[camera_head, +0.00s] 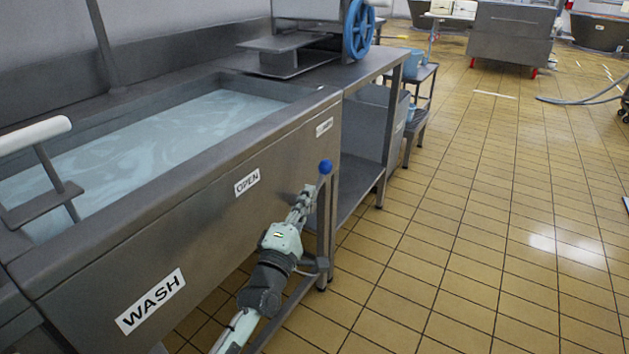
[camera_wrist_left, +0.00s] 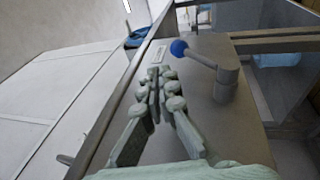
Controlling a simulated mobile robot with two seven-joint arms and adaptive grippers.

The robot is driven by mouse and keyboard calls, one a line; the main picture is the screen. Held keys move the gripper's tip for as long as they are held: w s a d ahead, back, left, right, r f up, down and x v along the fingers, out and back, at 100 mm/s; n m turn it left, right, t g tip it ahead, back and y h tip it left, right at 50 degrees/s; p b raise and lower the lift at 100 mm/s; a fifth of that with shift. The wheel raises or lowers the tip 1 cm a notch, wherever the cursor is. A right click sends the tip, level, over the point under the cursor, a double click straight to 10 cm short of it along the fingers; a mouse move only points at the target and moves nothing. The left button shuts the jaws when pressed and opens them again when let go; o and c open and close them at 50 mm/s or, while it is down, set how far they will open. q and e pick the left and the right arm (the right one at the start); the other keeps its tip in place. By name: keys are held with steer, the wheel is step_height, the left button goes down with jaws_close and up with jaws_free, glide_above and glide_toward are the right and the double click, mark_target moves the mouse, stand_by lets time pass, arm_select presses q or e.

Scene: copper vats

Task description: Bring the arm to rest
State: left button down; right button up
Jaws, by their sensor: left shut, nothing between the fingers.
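My left arm comes in from the bottom of the head view, and its gripper (camera_head: 303,200) is in front of the wash vat's front panel. The gripper is shut and empty. In the left wrist view its fingers (camera_wrist_left: 160,85) meet near the middle. A lever with a blue ball knob (camera_head: 325,167) stands just beyond the fingertips; the knob also shows in the left wrist view (camera_wrist_left: 179,48), apart from the fingers. My right gripper is not in view.
The steel vat (camera_head: 215,160) holds pale blue water and bears WASH and OPEN labels. A steel table (camera_head: 375,62) with a blue wheel (camera_head: 358,28) adjoins it. The tiled floor (camera_head: 470,230) to the right is clear nearby. A hose (camera_head: 585,101) lies farther off.

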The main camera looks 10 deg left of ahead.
arm_select(q)
steer(key=shift+s+f, duration=0.1)
steer(key=shift+s, duration=0.45)
steer(key=s+a+f+m+g, duration=0.1)
steer(key=s+f+m+g, duration=0.45)
steer(key=f, duration=0.45)
steer(key=s+a+f+m+g, duration=0.1)
steer(key=s+f+m+g, duration=0.3)
steer(key=s+f+m, duration=0.4)
steer(key=s+a+f+m+g+y, duration=0.2)
steer(key=s+a+f+g, duration=0.2)
steer(key=s, duration=0.5)
steer(key=s+a+f+m+g+y, duration=0.2)
steer(key=s+a+f, duration=0.4)
steer(key=s, duration=0.3)
steer(key=shift+s+a+f+m+g+p, duration=0.25)
steer(key=shift+a+m+g+p, duration=0.2)
steer(key=shift+g, duration=0.5)
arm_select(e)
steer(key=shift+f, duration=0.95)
